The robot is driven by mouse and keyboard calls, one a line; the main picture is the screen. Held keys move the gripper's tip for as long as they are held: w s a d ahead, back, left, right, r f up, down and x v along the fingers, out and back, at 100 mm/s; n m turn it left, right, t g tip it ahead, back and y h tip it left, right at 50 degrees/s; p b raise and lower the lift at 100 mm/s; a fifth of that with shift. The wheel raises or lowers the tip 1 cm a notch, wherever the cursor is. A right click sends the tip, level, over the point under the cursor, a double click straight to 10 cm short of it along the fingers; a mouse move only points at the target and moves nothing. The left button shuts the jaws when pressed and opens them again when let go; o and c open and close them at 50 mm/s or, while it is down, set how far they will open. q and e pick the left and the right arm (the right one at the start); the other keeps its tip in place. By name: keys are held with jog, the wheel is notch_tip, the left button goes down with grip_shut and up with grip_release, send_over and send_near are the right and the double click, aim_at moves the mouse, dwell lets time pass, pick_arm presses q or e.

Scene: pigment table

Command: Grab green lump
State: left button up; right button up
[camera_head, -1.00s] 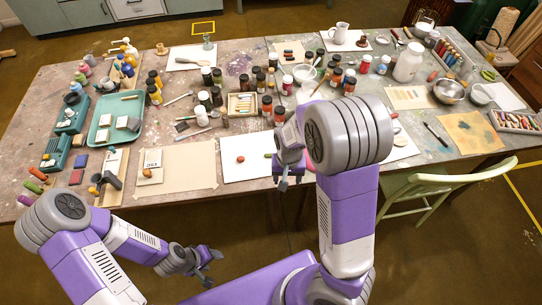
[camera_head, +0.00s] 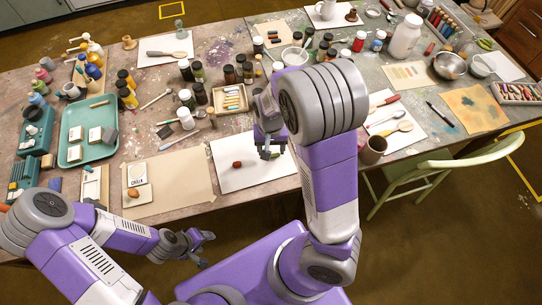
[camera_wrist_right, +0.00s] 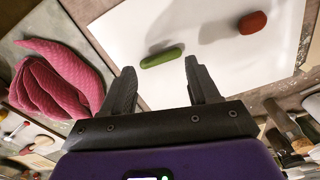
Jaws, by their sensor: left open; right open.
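The green lump (camera_wrist_right: 162,57) lies on a white sheet (camera_wrist_right: 215,65) in the right wrist view, long and rounded. It is ahead of the gap between my right gripper's fingertips, with no finger touching it. My right gripper (camera_wrist_right: 158,70) is open and empty; in the head view it hangs over the white sheet (camera_head: 228,181), where the gripper largely hides the lump. A red-brown lump (camera_head: 237,164) lies on the same sheet to the left; it also shows in the right wrist view (camera_wrist_right: 253,22). My left gripper (camera_head: 205,248) is open and empty, in front of the table.
A tan sheet (camera_head: 185,185) and a chalk packet (camera_head: 137,173) lie left of the white sheet. Pink cloth (camera_wrist_right: 55,80) shows in the wrist view.

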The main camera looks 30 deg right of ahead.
aim_at(272, 155)
notch_tip(272, 155, down, 4)
jog(key=shift+d+r+b, duration=0.1)
jog(key=shift+r+b, duration=0.05)
jog(key=shift+b, duration=0.65)
jog(key=shift+r, duration=0.1)
jog(key=shift+c, duration=0.6)
